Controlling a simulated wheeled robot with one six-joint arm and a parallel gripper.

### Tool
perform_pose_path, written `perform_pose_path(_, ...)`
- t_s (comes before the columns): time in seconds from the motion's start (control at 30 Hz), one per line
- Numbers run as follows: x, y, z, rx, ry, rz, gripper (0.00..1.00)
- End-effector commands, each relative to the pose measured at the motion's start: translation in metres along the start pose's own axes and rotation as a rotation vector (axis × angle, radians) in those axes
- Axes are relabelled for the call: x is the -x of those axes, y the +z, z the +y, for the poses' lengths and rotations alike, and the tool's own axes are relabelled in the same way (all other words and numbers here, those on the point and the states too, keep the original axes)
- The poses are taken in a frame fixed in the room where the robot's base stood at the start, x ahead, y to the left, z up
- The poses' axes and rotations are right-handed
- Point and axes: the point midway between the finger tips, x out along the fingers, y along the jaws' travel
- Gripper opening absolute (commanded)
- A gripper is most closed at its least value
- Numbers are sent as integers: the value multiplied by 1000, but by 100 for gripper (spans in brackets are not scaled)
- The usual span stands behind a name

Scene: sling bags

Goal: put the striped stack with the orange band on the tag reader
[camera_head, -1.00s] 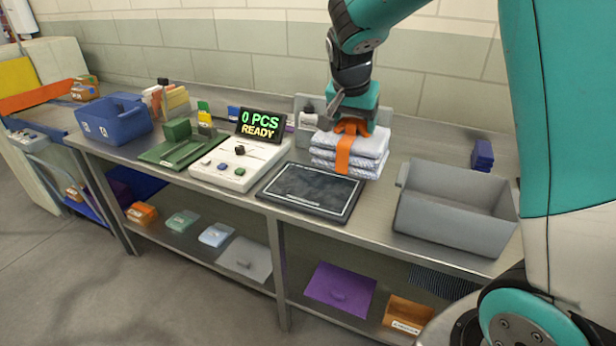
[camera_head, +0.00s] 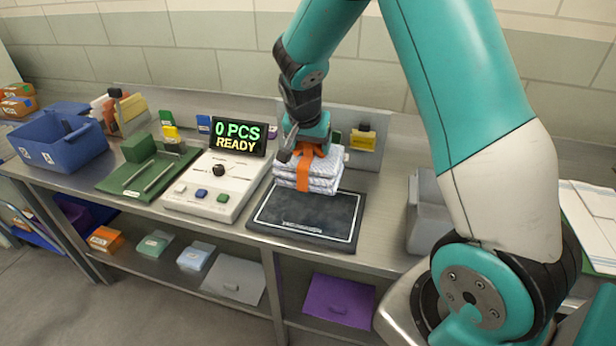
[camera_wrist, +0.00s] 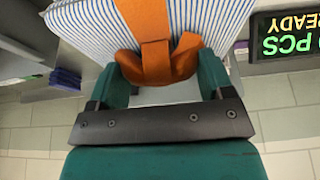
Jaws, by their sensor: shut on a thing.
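The striped stack (camera_head: 322,182) is folded white cloth with thin blue-grey stripes, bound by an orange band with a loop on top. My gripper (camera_head: 312,146) is shut on the orange loop from above. In the wrist view the stack (camera_wrist: 85,17) hangs from the orange band (camera_wrist: 155,60), held between the teal fingers of my gripper (camera_wrist: 160,85). The tag reader (camera_head: 285,228) is a flat black pad with a white outline. The stack is over its back part; I cannot tell whether it touches the pad.
A white console (camera_head: 190,200) with buttons stands left of the pad, under a display (camera_head: 238,136) reading "0 PCS READY". A green fixture (camera_head: 130,180) and blue bin (camera_head: 75,155) are further left. A grey bin (camera_head: 420,225) stands at right, partly behind my arm.

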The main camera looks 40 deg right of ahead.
Motion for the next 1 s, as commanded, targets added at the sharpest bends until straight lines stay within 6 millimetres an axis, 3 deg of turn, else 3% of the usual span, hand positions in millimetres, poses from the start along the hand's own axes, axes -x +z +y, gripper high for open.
perform_pose_path(0.2, -47, 21, 0, 4, 3, -2, 21)
perform_pose_path(0.6, -91, 39, -2, 5, 1, -1, 21)
perform_pose_path(1.0, -102, 43, -2, 3, -2, 2, 21)
